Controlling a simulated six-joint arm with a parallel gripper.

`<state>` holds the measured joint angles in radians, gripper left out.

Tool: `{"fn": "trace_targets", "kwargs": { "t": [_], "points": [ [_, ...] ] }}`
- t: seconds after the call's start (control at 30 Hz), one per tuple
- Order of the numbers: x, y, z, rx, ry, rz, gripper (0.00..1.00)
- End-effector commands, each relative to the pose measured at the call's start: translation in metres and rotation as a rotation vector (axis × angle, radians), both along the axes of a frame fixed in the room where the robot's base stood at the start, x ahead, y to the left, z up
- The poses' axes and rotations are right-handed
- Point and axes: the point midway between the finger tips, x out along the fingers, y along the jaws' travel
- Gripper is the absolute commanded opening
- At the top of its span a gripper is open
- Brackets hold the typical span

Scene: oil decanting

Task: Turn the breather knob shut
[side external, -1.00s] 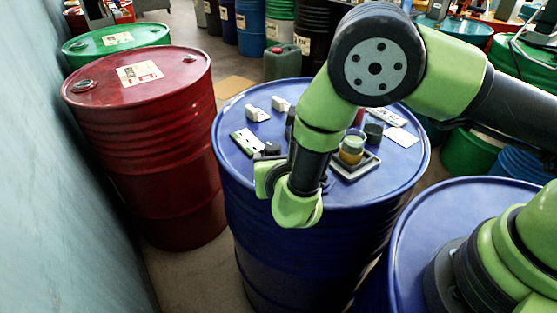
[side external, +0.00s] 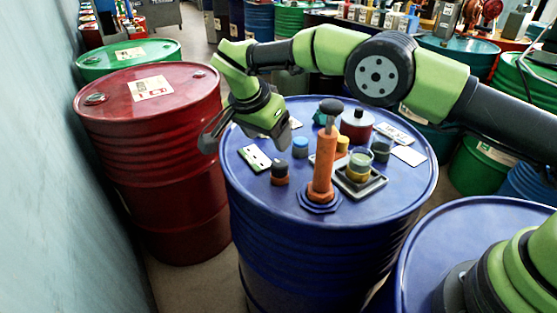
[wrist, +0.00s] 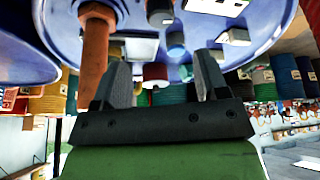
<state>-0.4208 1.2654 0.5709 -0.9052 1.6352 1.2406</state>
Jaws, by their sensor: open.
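A tall orange post (side external: 322,165) with a dark round top (side external: 331,106) stands upright on the blue drum (side external: 250,200). A short dark knob on an orange base (side external: 279,172) sits left of it on the lid. I cannot tell for certain which is the breather knob. My gripper (side external: 286,138) is above the left back of the lid, apart from both. In the wrist view, the scene is upside down and my gripper (wrist: 163,82) is open and empty. The orange post (wrist: 95,50) shows beyond the left finger.
A blue-capped jar (side external: 300,147), a red bottle (side external: 357,125) and a tray (side external: 360,184) with a yellow jar crowd the lid. A white-and-green card (side external: 254,158) lies at its left. A red drum (side external: 150,170) stands left; another blue drum (side external: 470,210) stands front right.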

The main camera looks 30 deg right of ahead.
Motion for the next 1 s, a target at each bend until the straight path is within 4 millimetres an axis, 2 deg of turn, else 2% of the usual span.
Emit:
{"fn": "trace_targets", "kwargs": {
  "t": [0.17, 0.4, 0.6, 0.73, 1.0],
  "points": [
    [0.002, -0.005, -0.015, 0.022, -0.007, -0.033, 0.67],
    [0.008, -0.021, -0.057, 0.021, -0.007, -0.031, 0.67],
    [0.011, -0.031, -0.082, 0.021, -0.009, -0.028, 0.67],
    [0.012, -0.034, -0.089, 0.021, -0.009, -0.028, 0.67],
    [0.013, -0.034, -0.09, 0.02, -0.01, -0.027, 0.67]
  ]
}}
